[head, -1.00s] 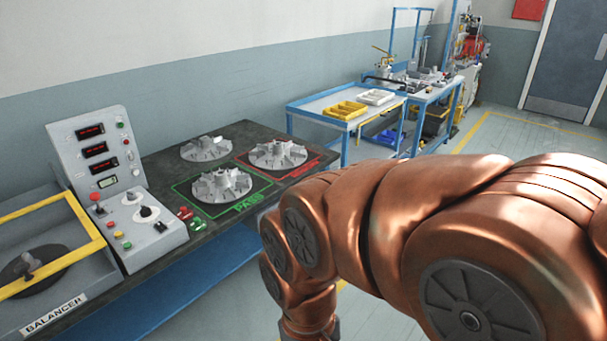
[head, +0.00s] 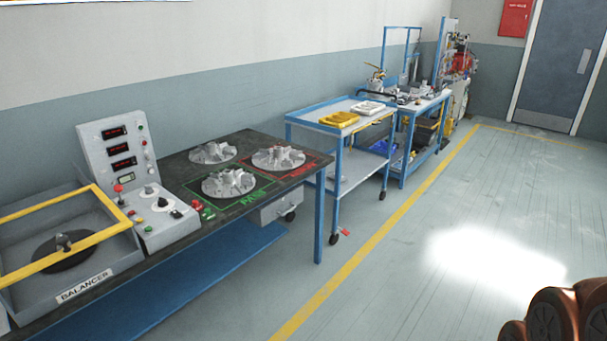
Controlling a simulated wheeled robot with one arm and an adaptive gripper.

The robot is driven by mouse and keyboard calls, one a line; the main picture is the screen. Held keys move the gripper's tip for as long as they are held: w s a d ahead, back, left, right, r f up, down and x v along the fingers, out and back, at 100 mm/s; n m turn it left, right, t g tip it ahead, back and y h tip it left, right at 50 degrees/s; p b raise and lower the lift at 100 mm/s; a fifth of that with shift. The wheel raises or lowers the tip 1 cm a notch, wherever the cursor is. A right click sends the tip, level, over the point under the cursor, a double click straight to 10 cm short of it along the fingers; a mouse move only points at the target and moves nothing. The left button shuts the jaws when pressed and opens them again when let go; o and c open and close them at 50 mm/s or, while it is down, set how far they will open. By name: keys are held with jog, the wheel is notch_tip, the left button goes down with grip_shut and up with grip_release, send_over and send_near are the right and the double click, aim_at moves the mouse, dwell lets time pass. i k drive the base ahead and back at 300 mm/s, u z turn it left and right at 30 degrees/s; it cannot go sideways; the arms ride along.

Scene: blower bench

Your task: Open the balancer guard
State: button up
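The balancer (head: 112,272) stands at the left end of the dark bench, a grey box with a "BALANCER" label on its front. Its guard is a yellow frame (head: 62,261) lying over the box, which looks closed. A dark round disc (head: 62,254) with a small hub shows inside through the frame. The control panel (head: 148,205) with red displays, buttons and a knob stands right of it. My gripper is not in view; only a copper-coloured part of my arm shows at the lower right, far from the guard.
Several grey impellers (head: 228,182) sit on the bench (head: 208,224), some in green and red marked areas. A blue cart (head: 340,165) with yellow and white trays stands beyond. The floor (head: 420,250) on the right is clear.

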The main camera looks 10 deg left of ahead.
aim_at(9, 279)
jog(key=z, duration=0.35)
jog(key=i, duration=2.5)
jog(key=u, duration=1.7)
jog(key=i, duration=0.8)
jog(key=u, duration=2.4)
